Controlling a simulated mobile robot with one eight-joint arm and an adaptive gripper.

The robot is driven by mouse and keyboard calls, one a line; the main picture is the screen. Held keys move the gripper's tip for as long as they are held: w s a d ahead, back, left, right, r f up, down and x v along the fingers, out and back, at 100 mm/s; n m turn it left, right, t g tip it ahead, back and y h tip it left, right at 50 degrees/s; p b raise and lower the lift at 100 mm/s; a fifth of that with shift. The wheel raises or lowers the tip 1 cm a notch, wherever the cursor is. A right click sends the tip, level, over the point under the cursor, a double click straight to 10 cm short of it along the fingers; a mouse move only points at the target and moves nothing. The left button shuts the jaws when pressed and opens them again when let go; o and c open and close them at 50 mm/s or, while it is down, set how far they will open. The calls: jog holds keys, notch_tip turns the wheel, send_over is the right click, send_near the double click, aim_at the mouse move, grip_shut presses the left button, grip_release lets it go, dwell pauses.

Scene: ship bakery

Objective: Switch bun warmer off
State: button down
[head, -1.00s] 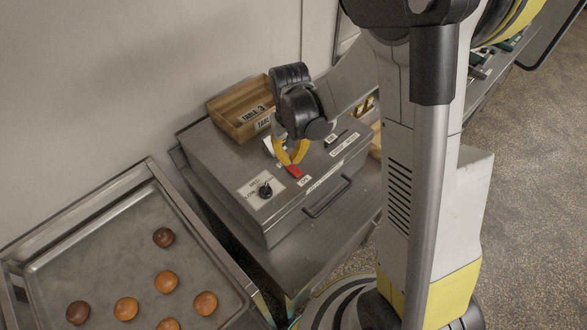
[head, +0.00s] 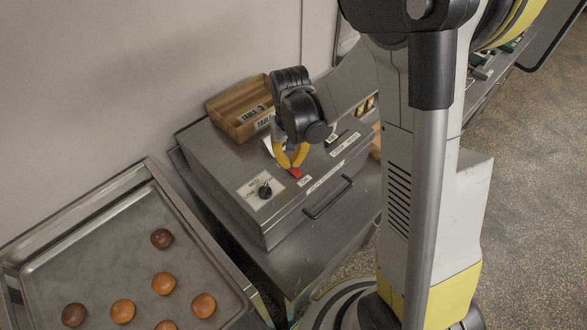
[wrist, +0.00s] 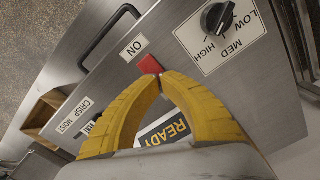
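The bun warmer (head: 225,170) is a grey metal box with a front handle (head: 328,197). A small red switch (head: 295,173) sits on its top beside an ON label; it also shows in the wrist view (wrist: 149,65). I cannot tell which way the switch is set. My gripper (head: 291,166) is over the warmer's top, pointing down. In the wrist view its yellow fingers (wrist: 158,79) meet at the tips right at the red switch, with nothing held between them. Whether they touch the switch is unclear. A READY label (wrist: 165,132) shows between the fingers.
A black knob (head: 265,191) marked LOW, MED, HIGH is left of the switch. A wooden box (head: 240,110) with table cards stands on the warmer's back. A tray (head: 95,245) with several buns is at the left. More labels lie to the right.

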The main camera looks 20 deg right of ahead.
jog(key=shift+f+b, duration=0.6)
jog(key=shift+f, duration=0.05)
jog(key=shift+r+p, duration=2.2)
jog(key=shift+r, duration=1.35)
jog(key=shift+r, duration=0.2)
jog(key=s+r+n+t, duration=0.1)
jog(key=s+r+t, duration=0.6)
jog(key=s+r, duration=0.75)
notch_tip(320, 180, down, 24)
jog(key=w+b, duration=0.1)
jog(key=b, duration=2.4)
jog(key=shift+w+f+b, duration=0.15)
jog(key=shift+w+b, duration=0.15)
